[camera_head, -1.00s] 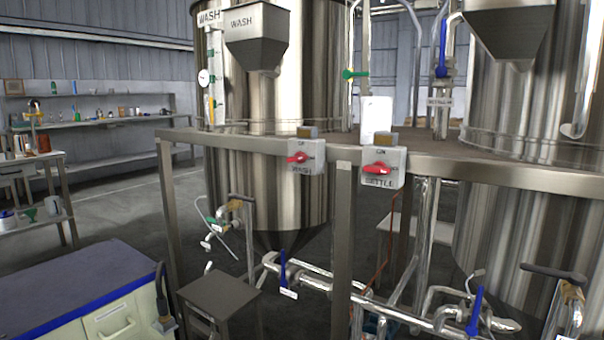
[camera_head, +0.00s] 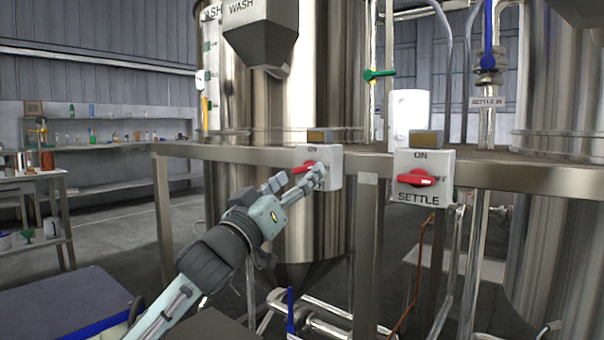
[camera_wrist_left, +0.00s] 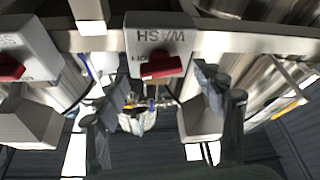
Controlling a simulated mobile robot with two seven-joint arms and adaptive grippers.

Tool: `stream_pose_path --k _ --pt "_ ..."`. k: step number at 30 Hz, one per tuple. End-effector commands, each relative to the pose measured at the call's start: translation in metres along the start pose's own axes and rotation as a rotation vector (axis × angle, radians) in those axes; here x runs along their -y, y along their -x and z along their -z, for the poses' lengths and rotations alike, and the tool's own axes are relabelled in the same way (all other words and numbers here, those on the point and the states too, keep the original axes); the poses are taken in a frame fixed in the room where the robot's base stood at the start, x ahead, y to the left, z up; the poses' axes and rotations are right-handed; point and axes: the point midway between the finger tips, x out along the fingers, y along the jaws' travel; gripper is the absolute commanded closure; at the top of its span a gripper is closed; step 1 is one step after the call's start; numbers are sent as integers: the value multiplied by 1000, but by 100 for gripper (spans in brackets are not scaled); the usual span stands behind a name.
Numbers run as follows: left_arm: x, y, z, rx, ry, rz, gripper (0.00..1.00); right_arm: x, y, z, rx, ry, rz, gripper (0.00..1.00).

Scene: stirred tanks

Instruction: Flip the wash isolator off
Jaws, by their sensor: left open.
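The wash isolator is a grey box (camera_head: 334,161) on the front rail, with a red handle (camera_head: 302,167) and "ON" above it. Its handle looks to lie roughly sideways; a finger hides part of the box and lettering. My left gripper (camera_head: 297,181) is open in front of the box, its fingers just below and beside the red handle. In the left wrist view the upside-down WASH box (camera_wrist_left: 160,38) and red handle (camera_wrist_left: 162,67) sit between and beyond the open fingers (camera_wrist_left: 162,90). No grip on the handle shows. My right gripper is not in view.
The similar SETTLE isolator (camera_head: 425,178) is on the same rail (camera_head: 530,180) to the right, its red handle sideways. Steel tanks (camera_head: 300,90) stand behind. A blue-topped cabinet (camera_head: 65,305) is at lower left. Pipes and a blue valve handle (camera_head: 290,310) lie below.

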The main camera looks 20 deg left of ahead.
Motion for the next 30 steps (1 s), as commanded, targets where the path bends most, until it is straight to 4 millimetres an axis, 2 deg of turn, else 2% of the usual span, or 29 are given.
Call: stream_pose_path --k 3,6,15,27,30 --pt "0 -15 1 -1 -1 0 31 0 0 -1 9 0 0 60" --pt "0 -21 0 0 -2 0 31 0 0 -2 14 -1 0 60" --pt "0 -23 -1 1 -1 1 32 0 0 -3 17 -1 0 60" --pt "0 -22 -1 1 -1 0 81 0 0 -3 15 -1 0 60" --pt "0 -23 0 2 -13 -4 81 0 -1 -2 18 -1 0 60"
